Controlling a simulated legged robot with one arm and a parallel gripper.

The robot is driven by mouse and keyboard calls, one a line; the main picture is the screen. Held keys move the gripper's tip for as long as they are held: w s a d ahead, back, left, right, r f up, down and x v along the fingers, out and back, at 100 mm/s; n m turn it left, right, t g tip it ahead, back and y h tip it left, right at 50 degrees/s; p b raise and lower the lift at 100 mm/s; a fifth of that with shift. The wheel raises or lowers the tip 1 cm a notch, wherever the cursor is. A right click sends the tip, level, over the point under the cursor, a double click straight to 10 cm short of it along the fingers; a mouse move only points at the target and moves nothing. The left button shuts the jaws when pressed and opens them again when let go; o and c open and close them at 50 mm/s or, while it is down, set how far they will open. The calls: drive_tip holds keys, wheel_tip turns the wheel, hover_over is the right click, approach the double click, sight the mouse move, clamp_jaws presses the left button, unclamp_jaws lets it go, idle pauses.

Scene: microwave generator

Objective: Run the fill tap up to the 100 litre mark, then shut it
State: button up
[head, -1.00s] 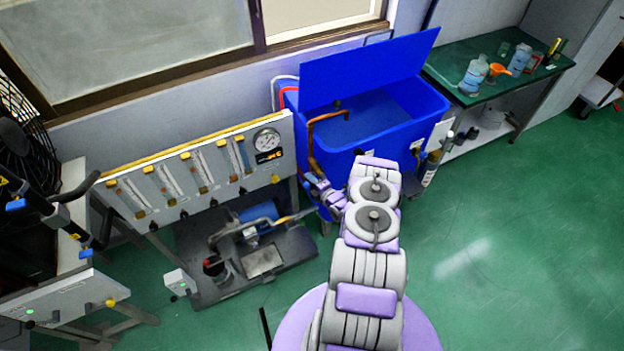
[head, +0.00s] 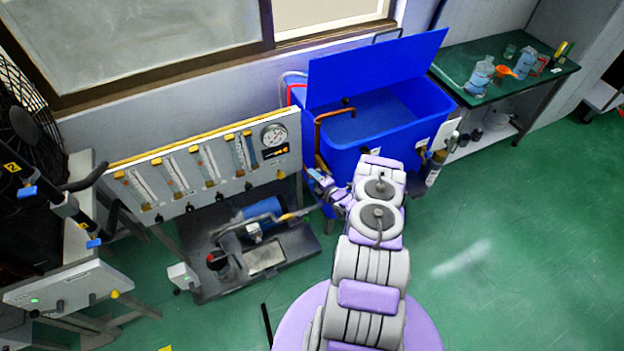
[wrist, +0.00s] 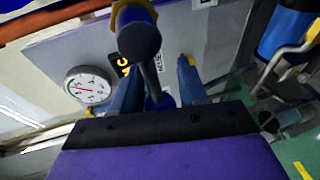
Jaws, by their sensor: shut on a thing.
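The blue tank (head: 400,130) stands against the wall with its lid raised, in the head view. A copper pipe (head: 318,128) bends over its left rim. My gripper (head: 325,186) is low at the tank's front left corner, below the pipe. In the wrist view my gripper (wrist: 158,72) has its two blue-grey fingers around a dark handle (wrist: 140,42) with a round end, and is shut on it. The handle looks like the tap's, but its join to the pipe is hidden. I cannot read the water level or a litre mark.
A panel of flow tubes with a round gauge (head: 274,134) stands left of the tank; the gauge also shows in the wrist view (wrist: 88,85). A pump (head: 260,222) sits on the floor below. A green bench (head: 465,75) with bottles is at right. The right floor is clear.

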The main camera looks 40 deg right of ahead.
drive_tip(key=s+r+p, duration=0.3)
drive_tip(key=s, duration=1.4)
drive_tip(key=shift+d, duration=0.2)
